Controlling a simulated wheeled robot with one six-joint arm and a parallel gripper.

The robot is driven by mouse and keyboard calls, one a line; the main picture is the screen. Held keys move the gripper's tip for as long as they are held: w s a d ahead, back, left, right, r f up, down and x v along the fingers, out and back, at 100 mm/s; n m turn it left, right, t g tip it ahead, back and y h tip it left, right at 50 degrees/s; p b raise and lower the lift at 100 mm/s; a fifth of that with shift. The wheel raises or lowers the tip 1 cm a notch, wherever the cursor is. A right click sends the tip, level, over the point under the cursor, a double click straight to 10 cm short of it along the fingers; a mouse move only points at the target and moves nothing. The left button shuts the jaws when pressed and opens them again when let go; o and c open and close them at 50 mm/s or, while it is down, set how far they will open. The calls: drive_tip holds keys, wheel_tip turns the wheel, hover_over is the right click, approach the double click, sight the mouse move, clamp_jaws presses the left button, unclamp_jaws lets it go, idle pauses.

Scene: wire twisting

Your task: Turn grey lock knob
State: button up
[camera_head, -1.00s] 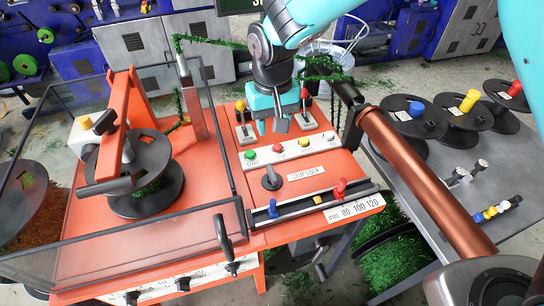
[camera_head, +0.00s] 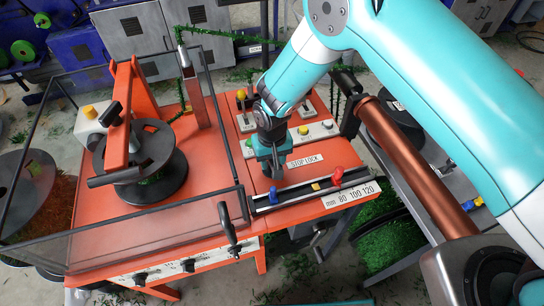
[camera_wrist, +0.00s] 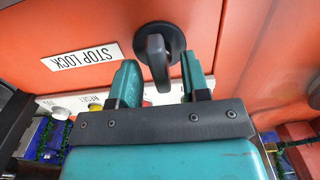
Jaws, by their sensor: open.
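The grey lock knob (camera_wrist: 158,52) shows in the wrist view as a dark grey lever on a round base, fixed to the orange panel beside the white STOP LOCK label (camera_wrist: 82,56). My gripper (camera_wrist: 160,75) is open, with one teal finger on each side of the knob's handle. Small gaps show between the fingers and the handle, and I see no grip on it. In the head view my gripper (camera_head: 272,168) is low over the panel, left of the STOP LOCK label (camera_head: 306,161), and hides the knob.
The slider rail (camera_head: 315,190) with blue, yellow and red knobs lies in front of my gripper. The button strip (camera_head: 318,133) and levers are behind it. A clear guard with a black handle (camera_head: 229,226) and a wire spool (camera_head: 145,165) are at left.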

drive_tip(key=shift+f, duration=0.1)
clamp_jaws()
